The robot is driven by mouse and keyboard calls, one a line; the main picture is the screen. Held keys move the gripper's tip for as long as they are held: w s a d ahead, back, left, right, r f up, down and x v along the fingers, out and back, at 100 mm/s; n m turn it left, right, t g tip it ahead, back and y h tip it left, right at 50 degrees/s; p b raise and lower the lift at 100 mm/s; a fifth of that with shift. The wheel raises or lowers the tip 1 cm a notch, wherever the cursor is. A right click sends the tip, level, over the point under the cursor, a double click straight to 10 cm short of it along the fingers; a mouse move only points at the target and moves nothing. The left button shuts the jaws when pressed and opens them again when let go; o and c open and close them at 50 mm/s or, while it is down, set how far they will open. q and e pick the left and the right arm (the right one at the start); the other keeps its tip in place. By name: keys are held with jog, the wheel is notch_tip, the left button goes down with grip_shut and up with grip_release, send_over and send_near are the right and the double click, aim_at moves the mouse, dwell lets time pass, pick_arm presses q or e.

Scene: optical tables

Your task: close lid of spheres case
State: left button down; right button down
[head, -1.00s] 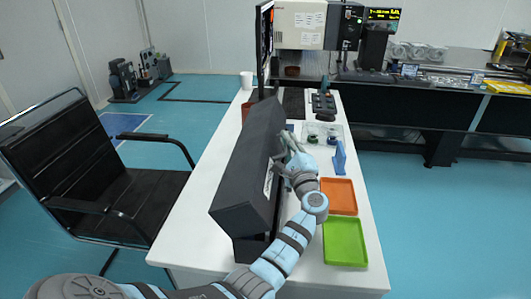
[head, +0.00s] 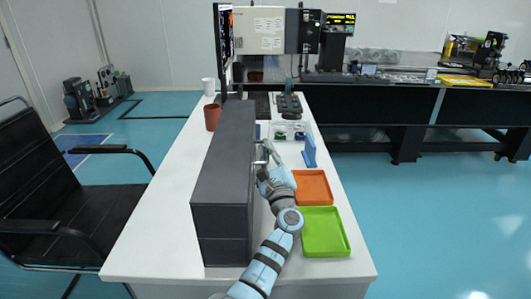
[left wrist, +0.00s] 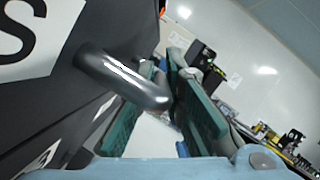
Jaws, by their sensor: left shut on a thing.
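The spheres case (head: 222,215) is a long dark grey box on the white table. Its lid (head: 225,160) sits down over the base, with a thin seam low on the near end and no clear gap. My left gripper (head: 266,163) is at the case's right side, shut on the metal lid handle (head: 261,150). In the left wrist view the grey handle (left wrist: 125,80) runs between the green finger pads of my left gripper (left wrist: 170,90), beside a white label with a black letter (left wrist: 28,35). The spheres are hidden. My right gripper is out of view.
An orange tray (head: 313,187) and a green tray (head: 325,232) lie right of my left arm. A blue stand (head: 309,152) and a clear container (head: 288,131) stand farther back. A chair (head: 70,200) is at left.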

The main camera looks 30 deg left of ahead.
pick_arm(q)
jog(key=shift+f, duration=0.15)
jog(key=c, duration=1.7)
grip_release()
jog(key=v, duration=0.7)
jog(key=shift+s+d, duration=0.2)
jog(key=shift+d, duration=0.05)
